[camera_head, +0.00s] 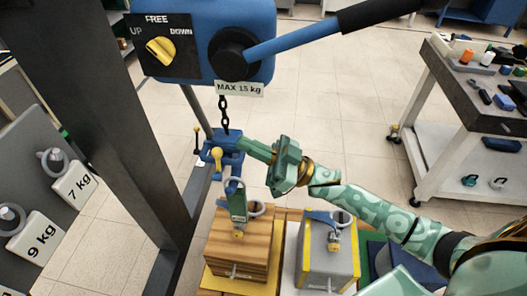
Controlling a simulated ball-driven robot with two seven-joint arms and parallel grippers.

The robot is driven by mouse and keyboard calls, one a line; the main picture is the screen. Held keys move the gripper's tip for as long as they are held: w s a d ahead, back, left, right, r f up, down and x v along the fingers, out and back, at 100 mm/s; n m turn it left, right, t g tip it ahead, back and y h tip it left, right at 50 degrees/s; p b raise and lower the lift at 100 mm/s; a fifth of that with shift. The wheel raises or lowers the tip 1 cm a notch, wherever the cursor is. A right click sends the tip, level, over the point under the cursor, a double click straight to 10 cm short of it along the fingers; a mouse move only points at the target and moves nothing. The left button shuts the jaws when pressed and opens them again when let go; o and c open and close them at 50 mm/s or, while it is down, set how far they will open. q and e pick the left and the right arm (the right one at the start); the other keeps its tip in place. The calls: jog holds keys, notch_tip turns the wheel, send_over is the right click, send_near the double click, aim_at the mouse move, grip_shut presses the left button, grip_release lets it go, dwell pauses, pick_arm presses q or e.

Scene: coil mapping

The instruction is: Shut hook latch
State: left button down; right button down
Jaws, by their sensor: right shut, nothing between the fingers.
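A blue hook block (222,143) hangs on a dark chain (224,110). A yellow-knobbed lever (216,156) shows on its front, and a small pin with a yellow tip stands at its left. Which of these parts is the latch, and whether it is open, I cannot tell. My right gripper (243,144) comes in from the right, its fingers shut and empty. The fingertips are at the right side of the hook block; whether they touch it I cannot tell. My left gripper is out of view.
Below the hook stand a wooden block (232,258) with a ring on top and a grey, yellow-edged block (326,262). A blue hoist (204,66) with a long lever is above. A dark post (122,130) stands left. A cart (468,130) is at right.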

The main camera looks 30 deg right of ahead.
aim_at(220, 161)
jog(key=w+a, duration=0.1)
jog(key=a+f+b, duration=0.1)
jog(key=w+a, duration=0.1)
jog(key=a, duration=0.1)
jog(key=shift+w+f+b, duration=0.3)
jog(key=shift+f, duration=0.1)
jog(key=shift+s+a+f+n+g+y, duration=0.1)
jog(key=shift+s+f+n+g+y, duration=0.15)
jog(key=shift+n+g, duration=0.3)
